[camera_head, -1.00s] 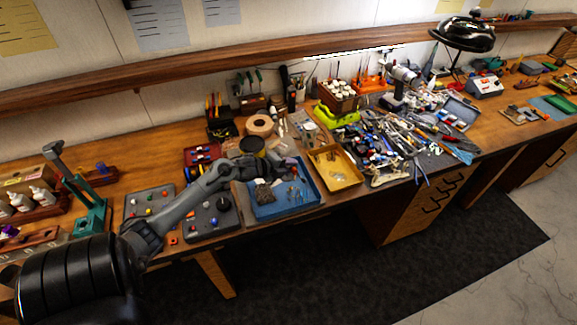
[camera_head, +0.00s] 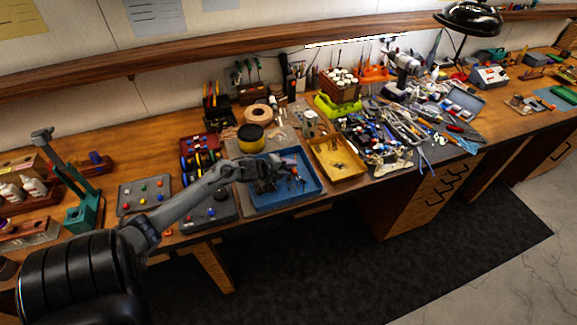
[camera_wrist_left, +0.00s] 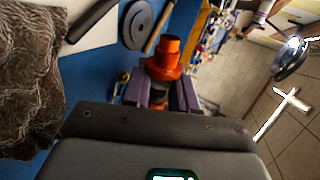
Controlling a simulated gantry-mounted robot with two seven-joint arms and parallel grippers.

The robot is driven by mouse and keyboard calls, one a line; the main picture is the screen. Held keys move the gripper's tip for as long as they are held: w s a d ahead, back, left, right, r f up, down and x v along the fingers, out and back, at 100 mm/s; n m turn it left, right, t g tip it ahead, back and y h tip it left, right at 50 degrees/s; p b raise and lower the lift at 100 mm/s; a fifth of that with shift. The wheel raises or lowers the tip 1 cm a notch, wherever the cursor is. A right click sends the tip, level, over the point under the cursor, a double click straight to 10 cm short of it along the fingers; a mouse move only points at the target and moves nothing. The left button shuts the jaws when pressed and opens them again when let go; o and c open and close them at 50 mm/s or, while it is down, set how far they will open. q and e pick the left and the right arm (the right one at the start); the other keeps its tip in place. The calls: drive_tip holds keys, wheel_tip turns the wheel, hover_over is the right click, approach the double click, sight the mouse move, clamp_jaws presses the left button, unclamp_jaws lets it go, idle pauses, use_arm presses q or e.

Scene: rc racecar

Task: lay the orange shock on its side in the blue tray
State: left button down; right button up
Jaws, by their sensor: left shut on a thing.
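The orange shock (camera_wrist_left: 166,58) is between the fingers of my left gripper, seen in the left wrist view. Its flared orange end points away from the palm, and its lower part is hidden between the dark purple fingers. The left gripper (camera_head: 290,172) is shut on it over the blue tray (camera_head: 290,203) in the head view. The tray's blue surface (camera_wrist_left: 102,72) also shows in the left wrist view, left of the shock. I cannot tell whether the shock touches the tray. My right gripper is not in view.
A wrinkled dark bag (camera_wrist_left: 30,75) and a grey disc (camera_wrist_left: 137,24) lie near the gripper. A yellow tray (camera_head: 350,172) stands right of the blue tray. Cluttered tools (camera_head: 400,125) lie further right.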

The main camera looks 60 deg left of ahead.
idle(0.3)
use_arm(q)
drive_tip(key=c, duration=0.8)
unclamp_jaws()
drive_tip(key=b+v, duration=0.1)
drive_tip(key=v, duration=0.8)
drive_tip(key=shift+f, duration=0.1)
drive_tip(key=shift+v, duration=0.95)
